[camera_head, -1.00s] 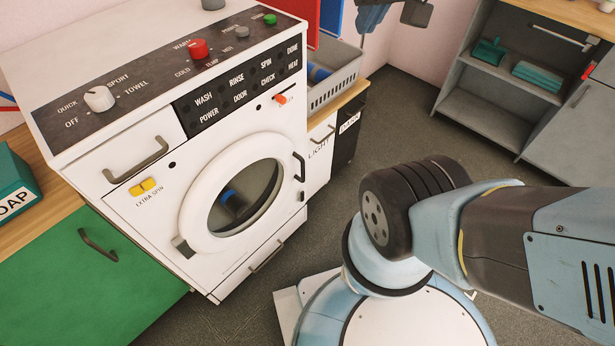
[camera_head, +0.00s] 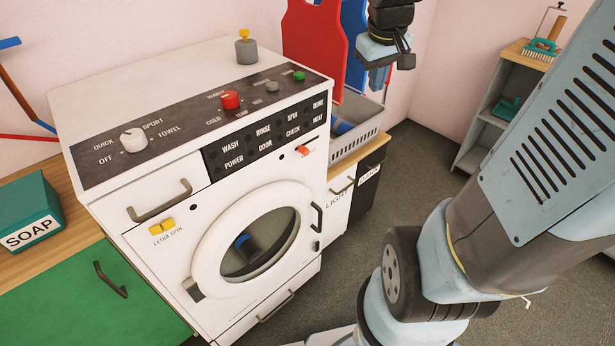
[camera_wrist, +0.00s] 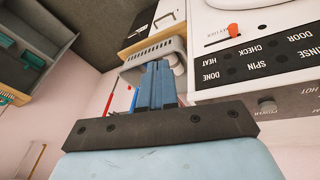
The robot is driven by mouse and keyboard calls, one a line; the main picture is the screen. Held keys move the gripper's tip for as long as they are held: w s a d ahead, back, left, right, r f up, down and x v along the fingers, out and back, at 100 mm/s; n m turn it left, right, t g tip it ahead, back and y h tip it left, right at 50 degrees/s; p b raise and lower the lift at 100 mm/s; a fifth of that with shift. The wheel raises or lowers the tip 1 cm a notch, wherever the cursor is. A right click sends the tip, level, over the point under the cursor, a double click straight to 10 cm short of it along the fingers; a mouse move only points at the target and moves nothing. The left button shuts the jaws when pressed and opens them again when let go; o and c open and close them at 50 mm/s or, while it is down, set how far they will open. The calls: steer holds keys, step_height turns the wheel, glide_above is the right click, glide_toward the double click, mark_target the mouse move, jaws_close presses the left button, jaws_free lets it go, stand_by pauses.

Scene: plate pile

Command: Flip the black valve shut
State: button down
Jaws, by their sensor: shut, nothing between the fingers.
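I cannot make out a black valve in either view. My gripper (camera_head: 379,80) hangs fingers-down at the top of the head view, by the red and blue boards and above the grey basket. In the wrist view its two blue fingers (camera_wrist: 155,85) are together with nothing between them. It touches nothing that I can see. The white washing machine (camera_head: 265,180) stands to its left.
A grey cylinder with a yellow top (camera_head: 246,50) stands on the machine's back edge. A grey basket (camera_head: 362,125) sits right of the machine. A soap box (camera_head: 30,212) is at left. A shelf unit (camera_head: 490,115) stands at far right, with open floor before it.

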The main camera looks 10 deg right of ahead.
steer(key=w+d+f+n+g+y, duration=0.1)
steer(key=w+d+f, duration=0.3)
steer(key=f, duration=0.6)
steer(key=w+d+f+n+g, duration=0.1)
steer(key=w+d+f+n, duration=0.1)
steer(key=w+f, duration=0.6)
steer(key=w+d+f+n+g+y, duration=0.1)
steer(key=w+d+f+g, duration=0.2)
steer(key=f, duration=0.9)
steer(key=s+a+f+t+y, duration=0.1)
steer(key=a+f+y, duration=0.1)
steer(key=f, duration=1.6)
steer(key=s+a+f+n+t+y, duration=0.1)
steer(key=f+y, duration=0.3)
steer(key=f, duration=1.4)
steer(key=shift+s+a+f+t+y, duration=0.15)
steer(key=shift+s+a+t+y, duration=0.2)
steer(key=shift+s+a, duration=0.35)
steer(key=shift+w+a, duration=0.15)
